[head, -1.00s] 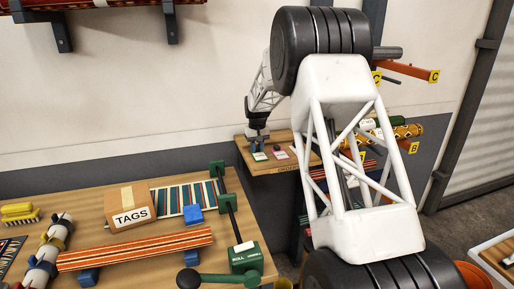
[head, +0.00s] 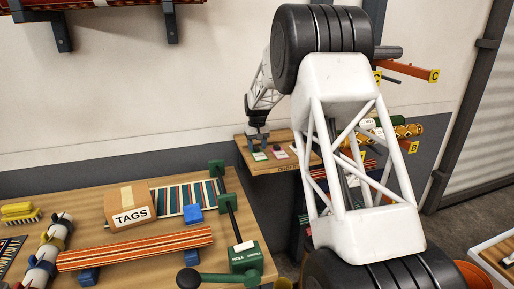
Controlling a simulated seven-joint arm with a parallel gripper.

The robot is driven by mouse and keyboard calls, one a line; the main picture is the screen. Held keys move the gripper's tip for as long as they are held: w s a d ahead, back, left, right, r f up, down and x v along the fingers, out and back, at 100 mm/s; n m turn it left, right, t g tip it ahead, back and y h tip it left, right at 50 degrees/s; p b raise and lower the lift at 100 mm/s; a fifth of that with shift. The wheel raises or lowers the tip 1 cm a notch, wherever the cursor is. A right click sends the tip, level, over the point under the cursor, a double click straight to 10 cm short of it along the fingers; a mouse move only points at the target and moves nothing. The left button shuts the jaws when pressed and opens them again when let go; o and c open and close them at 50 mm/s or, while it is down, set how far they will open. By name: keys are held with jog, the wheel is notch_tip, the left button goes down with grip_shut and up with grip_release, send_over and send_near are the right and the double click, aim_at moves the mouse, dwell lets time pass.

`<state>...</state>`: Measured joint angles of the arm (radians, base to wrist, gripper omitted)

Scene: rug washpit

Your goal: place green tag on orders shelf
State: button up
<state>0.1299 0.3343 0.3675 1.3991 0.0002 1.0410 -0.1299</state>
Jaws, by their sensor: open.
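A small green-and-white tag (head: 260,156) lies flat on the small wooden orders shelf (head: 262,168) against the back wall, near its left side. My gripper (head: 257,146) points down just above and behind this tag. Its jaws are open, with no tag seen between them. The view is too small to tell whether a fingertip still touches the tag. A pink-and-white tag (head: 281,155) lies to the right on the same shelf, with a small dark object (head: 277,147) behind it.
Rolled rugs (head: 400,132) lie on rack arms right of the shelf. My arm hides part of the rack.

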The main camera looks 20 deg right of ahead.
aim_at(257, 148)
notch_tip(257, 148, up, 11)
jog(key=shift+r, duration=0.15)
dwell(0.4)
dwell(0.6)
jog(key=s+a+r, duration=0.2)
jog(key=s+r, duration=0.1)
jog(key=s, duration=0.7)
jog(key=s+a+r+t, duration=0.1)
jog(key=s+a+r, duration=0.2)
jog(key=s, duration=0.7)
jog(key=s+a+r, duration=0.2)
jog(key=s+r, duration=0.2)
jog(key=s, duration=0.5)
jog(key=s+a+f, duration=0.1)
jog(key=s+f, duration=0.2)
jog(key=s, duration=0.8)
jog(key=s+a+f+t, duration=0.1)
jog(key=s+a+f, duration=0.1)
jog(key=s, duration=0.9)
jog(key=s+a+f, duration=0.1)
jog(key=s+f, duration=0.3)
jog(key=s, duration=0.7)
jog(key=shift+s+a+f+t, duration=0.15)
jog(key=shift+s+a+t, duration=0.15)
jog(key=shift+s, duration=0.05)
